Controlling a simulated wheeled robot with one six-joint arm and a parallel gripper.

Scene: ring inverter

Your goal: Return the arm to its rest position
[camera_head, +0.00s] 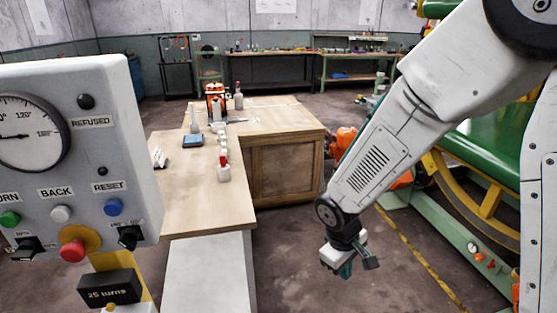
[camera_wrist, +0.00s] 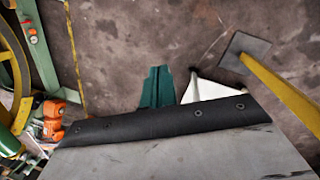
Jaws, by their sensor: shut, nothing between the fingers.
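My arm reaches down from the upper right in the head view. My gripper (camera_head: 346,270) hangs at its lower end, low over the concrete floor and right of the wooden bench's front end. It is shut and empty, with a teal part and a pale part showing. In the wrist view a teal piece (camera_wrist: 158,88) stands out beyond a dark, bolted edge, over bare floor. Nothing touches the gripper in the head view.
A grey control panel (camera_head: 105,150) with a gauge and buttons stands close on the left. A wooden bench (camera_head: 190,205) holds bottles and a tablet. A green machine with a yellow wheel (camera_head: 480,190) stands at right. Open floor (camera_head: 310,225) lies between bench and machine.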

